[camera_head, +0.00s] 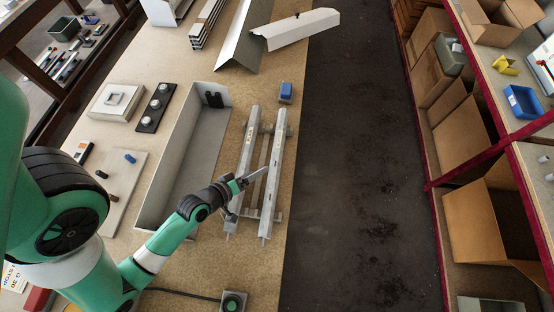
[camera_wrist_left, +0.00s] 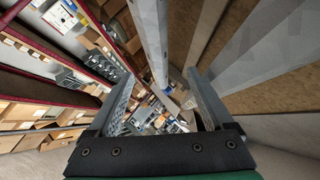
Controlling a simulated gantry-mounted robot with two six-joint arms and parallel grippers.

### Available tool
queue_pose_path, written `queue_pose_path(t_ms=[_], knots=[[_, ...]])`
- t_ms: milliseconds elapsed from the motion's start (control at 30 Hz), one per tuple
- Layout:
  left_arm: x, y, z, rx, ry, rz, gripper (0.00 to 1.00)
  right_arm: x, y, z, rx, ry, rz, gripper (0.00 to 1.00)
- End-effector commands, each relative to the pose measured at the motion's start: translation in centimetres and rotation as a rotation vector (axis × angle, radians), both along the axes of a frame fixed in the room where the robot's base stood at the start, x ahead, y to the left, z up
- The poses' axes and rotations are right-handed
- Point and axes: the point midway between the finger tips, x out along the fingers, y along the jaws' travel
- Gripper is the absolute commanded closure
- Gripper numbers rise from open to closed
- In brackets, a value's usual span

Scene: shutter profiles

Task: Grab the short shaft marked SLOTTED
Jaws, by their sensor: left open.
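No shaft with a readable SLOTTED mark shows; lettering is too small to read. Two long grey metal profiles (camera_head: 274,175) lie side by side on cross supports on the bench. A small blue cylinder (camera_head: 130,158) and a dark one (camera_head: 102,174) lie on or by a pale board at the left; I cannot tell whether either is the shaft. My left gripper (camera_head: 252,181) is over the profiles, open. In the left wrist view its jaws (camera_wrist_left: 160,98) are apart with nothing held between them. A light grey bar (camera_wrist_left: 151,40) passes beyond them. My right gripper is not in view.
A long grey open tray (camera_head: 184,150) stands left of the profiles. A blue block (camera_head: 286,92) and folded sheet-metal pieces (camera_head: 300,28) lie behind. A control box (camera_head: 233,302) sits at the front. Shelves with cardboard boxes (camera_head: 485,215) stand right, across the bare dark floor (camera_head: 350,170).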

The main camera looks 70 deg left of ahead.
Motion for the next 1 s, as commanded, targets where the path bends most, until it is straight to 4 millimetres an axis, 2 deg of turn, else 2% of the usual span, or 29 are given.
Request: queue_pose_path(t_ms=[100, 200, 467, 700, 1000], knots=[[2.1, 0.9, -1.2, 0.004, -0.003, -0.004, 0.15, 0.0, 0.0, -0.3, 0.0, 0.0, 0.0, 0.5], [3.3, 1.6, -2.1, 0.003, -0.003, -0.002, 0.15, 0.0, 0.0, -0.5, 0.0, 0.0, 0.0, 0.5], [4.3, 1.9, -2.7, 0.002, -0.001, -0.004, 0.15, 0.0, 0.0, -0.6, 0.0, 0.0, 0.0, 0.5], [7.5, 3.1, -4.7, 0.003, -0.003, -0.003, 0.15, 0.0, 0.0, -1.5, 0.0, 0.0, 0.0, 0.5], [8.1, 3.4, -5.0, 0.003, -0.001, -0.003, 0.15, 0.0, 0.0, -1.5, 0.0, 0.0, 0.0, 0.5]])
